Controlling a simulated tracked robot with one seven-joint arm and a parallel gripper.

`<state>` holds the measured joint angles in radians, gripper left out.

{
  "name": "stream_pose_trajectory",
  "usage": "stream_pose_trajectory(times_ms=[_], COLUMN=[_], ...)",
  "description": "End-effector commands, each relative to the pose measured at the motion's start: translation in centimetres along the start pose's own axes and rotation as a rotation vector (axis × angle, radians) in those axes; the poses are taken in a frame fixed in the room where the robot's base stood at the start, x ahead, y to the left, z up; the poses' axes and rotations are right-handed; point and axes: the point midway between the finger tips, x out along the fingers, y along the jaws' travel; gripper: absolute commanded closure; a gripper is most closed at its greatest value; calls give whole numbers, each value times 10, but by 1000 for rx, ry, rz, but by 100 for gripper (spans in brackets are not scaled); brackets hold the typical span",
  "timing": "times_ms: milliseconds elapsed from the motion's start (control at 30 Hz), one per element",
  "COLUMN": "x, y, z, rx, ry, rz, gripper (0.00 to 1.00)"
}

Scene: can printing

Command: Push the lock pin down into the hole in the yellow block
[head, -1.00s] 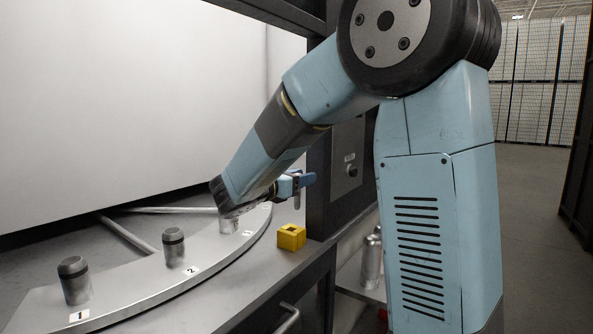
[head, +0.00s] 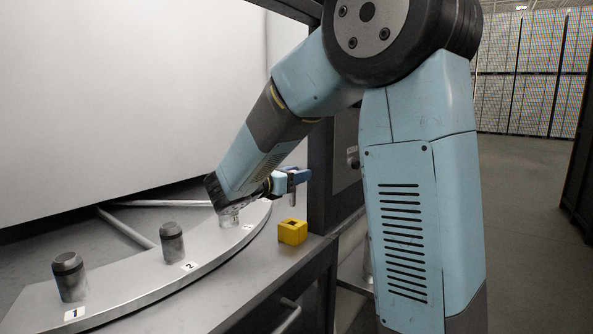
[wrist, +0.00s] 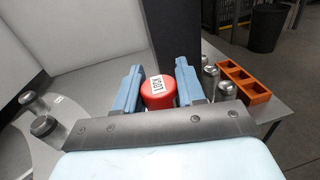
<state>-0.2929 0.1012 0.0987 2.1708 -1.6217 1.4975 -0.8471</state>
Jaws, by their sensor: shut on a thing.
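In the wrist view the red cap of the lock pin (wrist: 158,93), with a white LOCK label, sits between my gripper's two blue fingers. My gripper (head: 291,178) is shut on the pin, and in the head view its blue fingertips show beside the dark post. A short grey pin shaft (head: 292,192) seems to hang below them. The yellow block (head: 292,232), with a dark square hole in its top, stands on the bench edge below the gripper, with a visible gap between. The block is hidden in the wrist view.
A curved grey plate (head: 150,290) carries capped posts numbered 1 (head: 69,277) and 2 (head: 172,243); my forearm partly covers a third. A dark upright post (head: 327,140) stands just behind the gripper. The wrist view shows silver cans (wrist: 227,84) and an orange tray (wrist: 222,62) at right.

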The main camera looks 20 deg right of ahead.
Motion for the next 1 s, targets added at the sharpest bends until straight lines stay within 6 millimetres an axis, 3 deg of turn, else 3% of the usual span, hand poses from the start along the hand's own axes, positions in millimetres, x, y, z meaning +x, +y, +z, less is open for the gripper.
stream_pose_trajectory(times_ms=[500, 1000], x=[-2, -2], y=[0, 0], z=[-37, -42], rx=[-1, 0], ry=[-1, -1], rz=[5, 5], gripper=[93, 93])
